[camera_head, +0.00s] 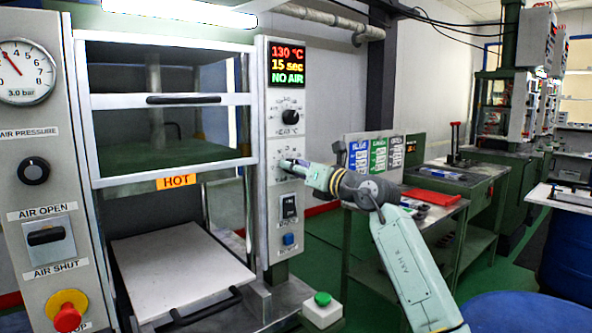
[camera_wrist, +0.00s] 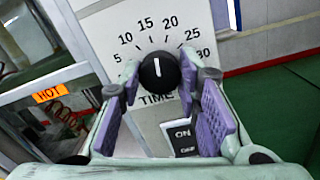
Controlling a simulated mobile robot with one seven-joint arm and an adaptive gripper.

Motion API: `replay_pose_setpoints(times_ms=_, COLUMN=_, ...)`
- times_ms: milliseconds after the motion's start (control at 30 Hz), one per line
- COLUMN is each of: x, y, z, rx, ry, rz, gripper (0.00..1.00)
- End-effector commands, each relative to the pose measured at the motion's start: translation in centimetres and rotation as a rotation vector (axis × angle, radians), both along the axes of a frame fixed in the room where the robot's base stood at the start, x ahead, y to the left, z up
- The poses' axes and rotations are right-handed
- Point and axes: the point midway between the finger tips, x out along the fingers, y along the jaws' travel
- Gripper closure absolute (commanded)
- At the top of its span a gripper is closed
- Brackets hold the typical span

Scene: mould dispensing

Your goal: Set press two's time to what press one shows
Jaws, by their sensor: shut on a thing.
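The press in front of me has a control panel with a lit display (camera_head: 287,64) reading 130 °C, 15 sec and NO AIR. My gripper (camera_head: 290,163) is at this dial, mostly covering the knob in the head view. In the wrist view my gripper (camera_wrist: 160,92) is shut on the knob, with purple-padded fingers on either side. I cannot tell which press number this is.
An upper black temperature knob (camera_head: 291,117) is above my gripper; a black rocker switch (camera_head: 289,207) and blue button (camera_head: 288,239) are below. An air pressure gauge (camera_head: 24,72) and red stop button (camera_head: 67,317) are at left. Another green press (camera_head: 497,105) stands at back right.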

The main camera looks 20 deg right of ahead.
Motion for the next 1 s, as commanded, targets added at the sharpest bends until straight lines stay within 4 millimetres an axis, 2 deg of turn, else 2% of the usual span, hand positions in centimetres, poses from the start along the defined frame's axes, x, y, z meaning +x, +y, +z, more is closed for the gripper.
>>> replay_pose_setpoints(times_ms=433, x=-0.03, y=-0.01, z=0.00, rx=0.267, ry=0.097, rz=-0.001, gripper=0.97)
replay_pose_setpoints(times_ms=1000, x=-0.02, y=0.01, z=0.02, rx=0.333, ry=0.120, rz=-0.001, gripper=0.97)
